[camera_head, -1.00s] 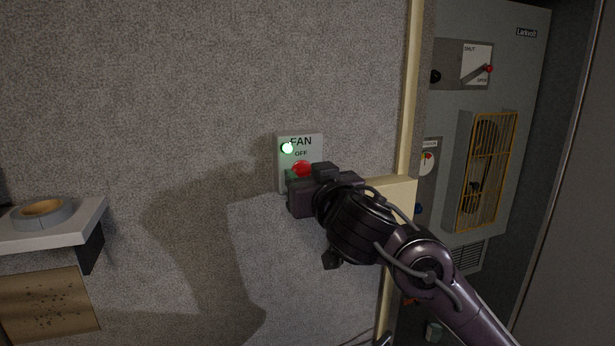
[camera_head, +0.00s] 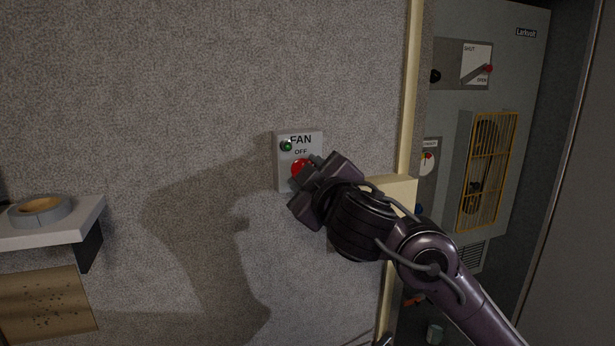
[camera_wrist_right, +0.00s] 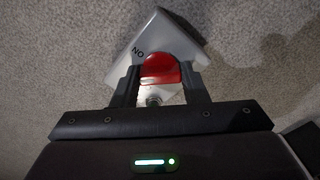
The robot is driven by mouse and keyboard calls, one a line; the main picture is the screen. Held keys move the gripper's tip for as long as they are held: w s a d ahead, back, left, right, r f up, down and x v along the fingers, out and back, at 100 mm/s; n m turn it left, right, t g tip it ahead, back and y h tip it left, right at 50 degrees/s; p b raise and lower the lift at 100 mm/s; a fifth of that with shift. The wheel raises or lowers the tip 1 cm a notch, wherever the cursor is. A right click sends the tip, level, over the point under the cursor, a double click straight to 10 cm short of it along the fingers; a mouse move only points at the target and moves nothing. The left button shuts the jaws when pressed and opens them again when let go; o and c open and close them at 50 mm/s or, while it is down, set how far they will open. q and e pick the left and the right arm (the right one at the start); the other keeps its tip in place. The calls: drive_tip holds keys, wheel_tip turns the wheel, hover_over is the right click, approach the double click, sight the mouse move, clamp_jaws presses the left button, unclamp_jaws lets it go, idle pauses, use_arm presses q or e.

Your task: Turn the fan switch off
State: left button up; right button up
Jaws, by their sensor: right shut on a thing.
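The fan switch is a pale box (camera_head: 284,170) on the wall, lettered FAN and OFF, with a red knob (camera_head: 299,168). Its small green lamp (camera_head: 286,146) is dark. In the right wrist view the box (camera_wrist_right: 176,40) looks turned, with the letters ON upside down beside the red knob (camera_wrist_right: 160,69). My right gripper (camera_head: 311,170) is at the box, rolled to a slant. Its two fingers sit either side of the red knob and are shut on it. The gripper hides the box's lower right part.
A cream block (camera_head: 393,189) and a cream vertical trim strip (camera_head: 410,90) are close to the right of the switch. A grey cabinet (camera_head: 520,80) with a caged fan (camera_head: 488,165) stands farther right. A shelf (camera_head: 60,236) with a tape roll (camera_head: 40,210) is at left.

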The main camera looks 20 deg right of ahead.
drive_tip(key=n+b, duration=0.1)
drive_tip(key=n, duration=0.7)
drive_tip(key=shift+f+n, duration=0.1)
drive_tip(key=shift+n, duration=0.2)
idle(0.5)
drive_tip(key=o, duration=1)
drive_tip(key=shift+s, duration=0.1)
drive_tip(key=s+p, duration=0.2)
drive_tip(key=s, duration=0.5)
drive_tip(key=shift+s+d, duration=0.1)
drive_tip(key=shift+s, duration=0.25)
